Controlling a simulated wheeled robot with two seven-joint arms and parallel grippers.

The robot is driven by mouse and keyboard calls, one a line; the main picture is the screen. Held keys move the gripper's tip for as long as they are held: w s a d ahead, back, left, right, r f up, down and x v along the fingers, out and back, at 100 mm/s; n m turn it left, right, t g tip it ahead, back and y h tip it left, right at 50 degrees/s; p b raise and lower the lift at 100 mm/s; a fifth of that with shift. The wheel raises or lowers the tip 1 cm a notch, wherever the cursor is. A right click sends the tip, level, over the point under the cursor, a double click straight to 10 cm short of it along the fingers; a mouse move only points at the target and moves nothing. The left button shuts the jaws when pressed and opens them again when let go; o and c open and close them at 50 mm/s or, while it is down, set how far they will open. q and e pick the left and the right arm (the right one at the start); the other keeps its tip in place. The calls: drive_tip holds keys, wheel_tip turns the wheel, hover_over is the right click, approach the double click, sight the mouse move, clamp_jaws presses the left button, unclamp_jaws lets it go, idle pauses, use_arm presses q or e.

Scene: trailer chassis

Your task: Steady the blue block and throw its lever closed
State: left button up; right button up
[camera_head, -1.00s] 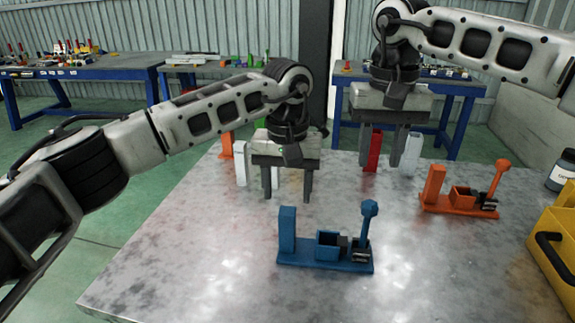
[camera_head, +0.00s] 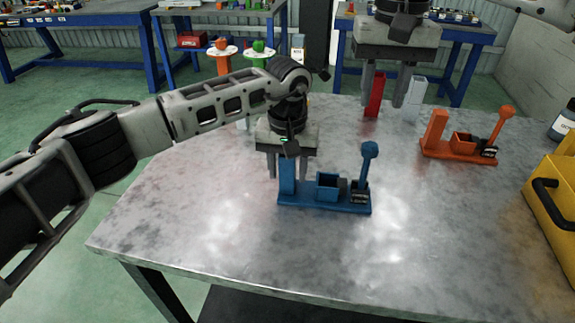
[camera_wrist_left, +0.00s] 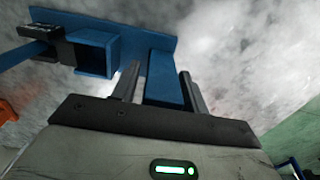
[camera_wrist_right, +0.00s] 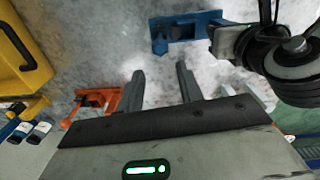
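The blue block (camera_head: 330,207) stands on the metal table, with a tall post (camera_head: 287,175) at its left, an open box (camera_head: 327,184) in the middle and an upright lever (camera_head: 369,165) at its right. My left gripper (camera_head: 287,172) is open, pointing down, with its fingers on either side of the post. In the left wrist view the post (camera_wrist_left: 164,80) lies between the fingers with gaps showing, so it is not clamped. My right gripper (camera_head: 391,85) is open and empty, raised above the back of the table. The block also shows in the right wrist view (camera_wrist_right: 185,28).
A similar orange block (camera_head: 458,154) with its lever stands to the right. A red post (camera_head: 374,97) and a white post (camera_head: 413,100) stand at the back. A yellow bin (camera_head: 556,185) is at the right edge. The front of the table is clear.

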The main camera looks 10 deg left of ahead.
use_arm(q)
clamp_jaws()
use_arm(e)
drive_tip(key=shift+s+a+f, duration=0.1)
drive_tip(key=shift+s+a, duration=0.05)
drive_tip(key=shift+s, duration=0.05)
clamp_jaws()
drive_tip(key=s+a+f+n+t+h, duration=0.1)
drive_tip(key=s+a+n+t+h, duration=0.2)
drive_tip(key=s+a+t, duration=0.2)
drive_tip(key=shift+s+a+f+t, duration=0.2)
drive_tip(key=shift+s+t, duration=0.6)
drive_tip(key=shift+s, duration=0.6)
